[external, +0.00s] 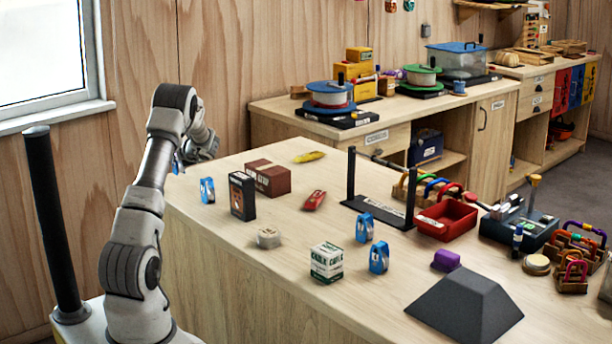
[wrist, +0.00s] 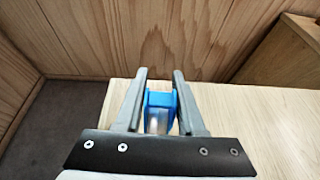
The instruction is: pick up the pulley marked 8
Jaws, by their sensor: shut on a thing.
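My gripper (wrist: 160,78) is shut on a blue pulley (wrist: 159,98), which sits between its two fingers near the table edge. In the external view a little blue of the held pulley (external: 177,162) shows beside my arm at the far left of the table; the arm hides most of it. Its number cannot be read. Three other blue pulleys stand on the table: one at the left (external: 207,190), and two right of the middle, one farther back (external: 364,228) and one nearer (external: 379,257). Their numbers are too small to read.
A black box (external: 242,196) and a brown box (external: 268,178) stand near the left pulley. A green-white chalk box (external: 327,262), a tape roll (external: 268,237), a red item (external: 314,200) and a dark wedge block (external: 465,305) are farther along. The wooden wall is close behind my gripper.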

